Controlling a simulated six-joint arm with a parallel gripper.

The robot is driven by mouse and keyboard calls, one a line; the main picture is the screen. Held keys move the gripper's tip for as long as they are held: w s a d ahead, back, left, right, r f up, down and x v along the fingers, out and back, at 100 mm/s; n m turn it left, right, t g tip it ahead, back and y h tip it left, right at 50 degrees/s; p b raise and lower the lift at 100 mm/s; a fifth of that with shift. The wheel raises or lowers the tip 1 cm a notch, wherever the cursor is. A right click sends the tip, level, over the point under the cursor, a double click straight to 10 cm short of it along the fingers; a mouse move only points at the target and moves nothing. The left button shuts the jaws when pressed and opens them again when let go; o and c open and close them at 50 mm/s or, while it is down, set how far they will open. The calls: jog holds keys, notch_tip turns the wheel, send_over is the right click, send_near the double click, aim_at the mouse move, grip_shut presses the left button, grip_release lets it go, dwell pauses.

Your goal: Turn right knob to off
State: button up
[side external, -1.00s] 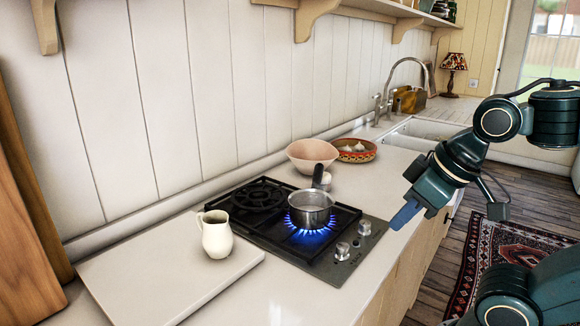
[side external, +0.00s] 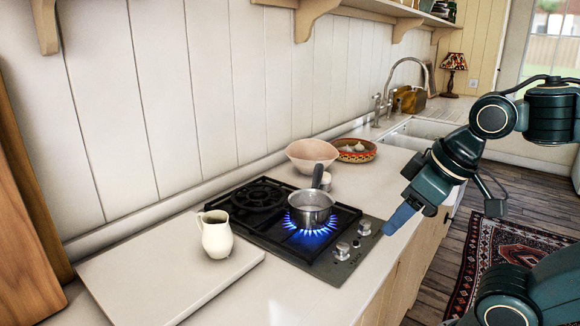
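The right knob (side external: 364,227) is a small silver knob on the right front panel of the stove (side external: 283,232). A second silver knob (side external: 343,251) sits nearer the camera. The front burner (side external: 312,235) burns with a blue flame under a small steel saucepan (side external: 311,208). My gripper (side external: 398,219) has blue fingers and points down and left, just right of the right knob. A small gap seems to lie between the fingertips and that knob. The fingers overlap from this side, so I cannot tell whether they are open or shut.
A cream jug (side external: 217,235) stands on a pale board (side external: 160,283) left of the stove. A pink bowl (side external: 312,155) and a patterned bowl with garlic (side external: 357,151) stand behind the stove. The counter's front edge runs below my gripper.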

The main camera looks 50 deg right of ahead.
jog(key=shift+g+h, duration=0.3)
jog(key=shift+g, duration=0.5)
jog(key=w+d, duration=0.1)
jog(key=w+d+r, duration=0.1)
jog(key=w, duration=0.1)
jog(key=w+d, duration=0.1)
jog(key=w, duration=0.1)
jog(key=shift+d+r, duration=0.15)
jog(key=shift+d, duration=0.2)
jog(key=g, duration=0.4)
send_over(365, 222)
notch_tip(365, 222, down, 6)
jog(key=shift+r, duration=0.1)
jog(key=shift+f, duration=0.2)
notch_tip(365, 222, down, 13)
jog(key=shift+f, duration=0.2)
jog(key=c, duration=0.9)
